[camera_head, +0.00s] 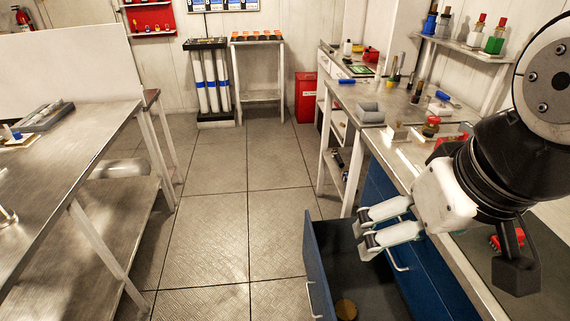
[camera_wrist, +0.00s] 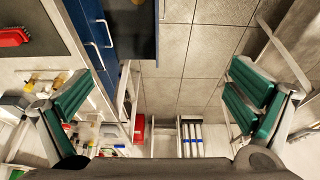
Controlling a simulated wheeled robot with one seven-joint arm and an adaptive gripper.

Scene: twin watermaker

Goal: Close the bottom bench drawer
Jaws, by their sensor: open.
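A blue drawer (camera_head: 318,262) is pulled out from the right-hand bench, its front facing left toward the aisle with a pale handle (camera_head: 312,299). Its dark inside holds a round brownish thing (camera_head: 346,309). The blue cabinet (camera_head: 432,262) behind it has another pale handle. The open drawer also shows at the top of the wrist view (camera_wrist: 131,28). My gripper (camera_head: 362,235) is open and empty, with its pale fingers above the drawer in the head view. In the wrist view my gripper (camera_wrist: 167,82) has its green-padded fingers spread wide. The lower end of the drawer front is cut off by the picture edge.
The right bench top (camera_head: 405,150) carries a grey bin (camera_head: 370,112), bottles and small tools. A red brush (camera_wrist: 14,37) lies on it in the wrist view. A steel table (camera_head: 70,150) stands at left. The tiled floor (camera_head: 215,220) between is clear.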

